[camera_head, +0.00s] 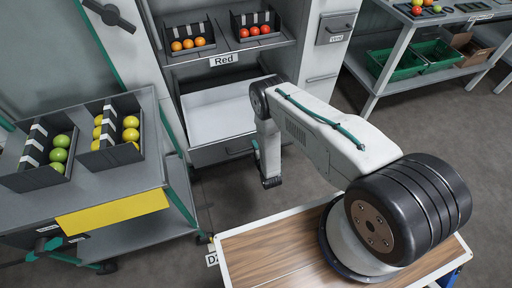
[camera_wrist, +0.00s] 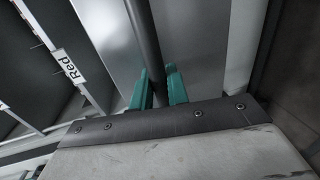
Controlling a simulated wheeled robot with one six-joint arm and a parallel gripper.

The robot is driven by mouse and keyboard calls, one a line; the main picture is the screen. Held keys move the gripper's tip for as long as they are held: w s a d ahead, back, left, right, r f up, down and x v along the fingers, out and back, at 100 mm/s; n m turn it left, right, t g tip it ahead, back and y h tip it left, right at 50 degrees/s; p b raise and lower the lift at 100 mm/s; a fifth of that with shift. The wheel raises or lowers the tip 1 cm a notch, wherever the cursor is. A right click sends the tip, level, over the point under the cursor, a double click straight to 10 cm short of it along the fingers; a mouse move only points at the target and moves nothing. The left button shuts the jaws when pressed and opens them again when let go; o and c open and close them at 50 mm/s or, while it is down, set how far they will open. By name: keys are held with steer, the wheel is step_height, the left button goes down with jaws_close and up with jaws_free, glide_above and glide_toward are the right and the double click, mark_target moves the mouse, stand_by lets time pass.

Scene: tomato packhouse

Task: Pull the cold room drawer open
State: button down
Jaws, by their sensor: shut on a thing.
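The cold room drawer (camera_head: 222,118) stands pulled out from the grey cabinet below the shelf labelled "Red", its pale inside showing from above. Its grey front faces me and carries a dark bar handle (camera_head: 238,151). In the wrist view the handle (camera_wrist: 143,35) runs as a dark bar between the teal fingers of my gripper (camera_wrist: 158,82). My gripper is shut on the handle.
Crates of orange and red tomatoes (camera_head: 190,45) sit on the shelf above. A grey bench (camera_head: 95,185) with green and yellow tomato crates stands at left. Green crates (camera_head: 392,62) lie on a rack at right. The floor before the drawer is clear.

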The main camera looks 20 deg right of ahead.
steer(key=shift+d, duration=0.1)
steer(key=c, duration=1.4)
jaws_free()
steer(key=shift+c, duration=0.2)
steer(key=s+r, duration=0.1)
steer(key=s, duration=0.6)
steer(key=shift+s+r, duration=0.25)
steer(key=shift+s, duration=0.05)
